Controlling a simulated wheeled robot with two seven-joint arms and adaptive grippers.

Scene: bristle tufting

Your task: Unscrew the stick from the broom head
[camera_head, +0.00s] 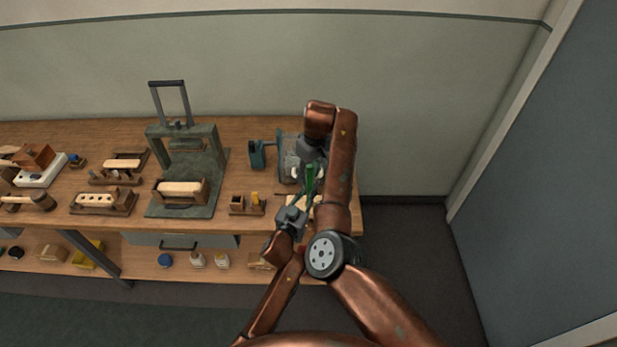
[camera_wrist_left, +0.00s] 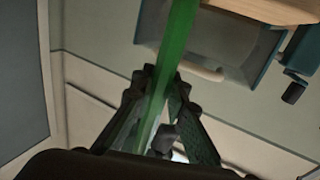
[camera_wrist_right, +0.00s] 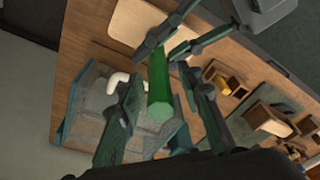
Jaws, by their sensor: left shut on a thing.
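The green stick (camera_head: 310,179) stands out between my two grippers in the head view. My left gripper (camera_head: 290,217) is shut on the stick; the stick also runs between its fingers in the left wrist view (camera_wrist_left: 173,50). My right gripper (camera_wrist_right: 168,95) is open, with its fingers on both sides of the stick's free end (camera_wrist_right: 159,105) and gaps showing beside it. A pale wooden block (camera_wrist_right: 138,30), apparently the broom head, lies beyond the left fingers in the right wrist view. The joint between stick and block is hidden.
A clear-walled bin (camera_wrist_right: 88,105) with white pieces stands on the wooden bench (camera_head: 240,180) near the grippers. A teal device (camera_head: 257,154) is left of it. A green press (camera_head: 187,160) and wooden holders fill the bench further left. A wall is behind.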

